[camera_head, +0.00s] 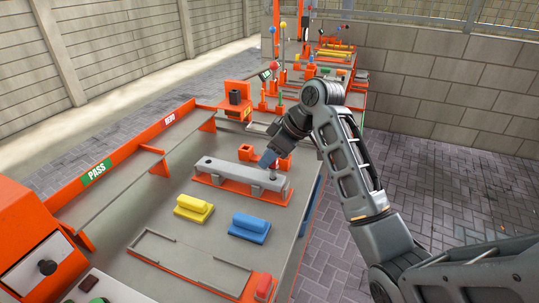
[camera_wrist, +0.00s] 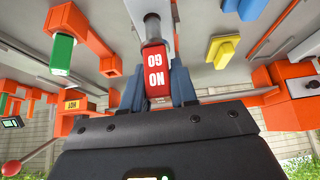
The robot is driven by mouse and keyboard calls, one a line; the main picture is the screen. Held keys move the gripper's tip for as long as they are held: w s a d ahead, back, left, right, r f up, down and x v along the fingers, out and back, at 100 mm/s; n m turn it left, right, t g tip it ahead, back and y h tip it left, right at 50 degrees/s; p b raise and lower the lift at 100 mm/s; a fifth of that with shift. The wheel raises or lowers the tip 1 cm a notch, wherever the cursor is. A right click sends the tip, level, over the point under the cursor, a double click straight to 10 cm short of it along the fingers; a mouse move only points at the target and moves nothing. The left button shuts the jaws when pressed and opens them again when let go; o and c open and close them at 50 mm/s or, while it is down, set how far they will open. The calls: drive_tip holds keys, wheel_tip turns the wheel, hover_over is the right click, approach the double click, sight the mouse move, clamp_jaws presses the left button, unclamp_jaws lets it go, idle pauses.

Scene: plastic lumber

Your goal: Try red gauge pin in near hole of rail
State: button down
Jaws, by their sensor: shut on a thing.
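My gripper (camera_head: 267,160) is over the right end of the grey rail (camera_head: 225,172), which lies on an orange stand. In the wrist view my gripper (camera_wrist: 158,88) is shut on the red gauge pin (camera_wrist: 155,72), whose red handle bears the words NO GO, seen upside down. A grey shaft (camera_wrist: 152,26) extends from the handle toward the rail. The pin is hidden or too small to make out clearly in the head view. I cannot tell whether its tip is inside the near hole.
A yellow block (camera_head: 194,207) and a blue block (camera_head: 249,227) lie in front of the rail. A red piece (camera_head: 264,286) sits at the near right. Orange holders (camera_head: 246,152) stand behind the rail. A raised orange-edged ledge marked PASS (camera_head: 97,173) runs along the left.

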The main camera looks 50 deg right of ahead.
drive_tip(key=shift+f+b, duration=0.6)
drive_tip(key=shift+f, duration=0.95)
idle(0.9)
drive_tip(key=shift+r, duration=0.1)
idle(1.3)
drive_tip(key=shift+r+p, duration=2.7)
drive_tip(key=shift+r, duration=0.95)
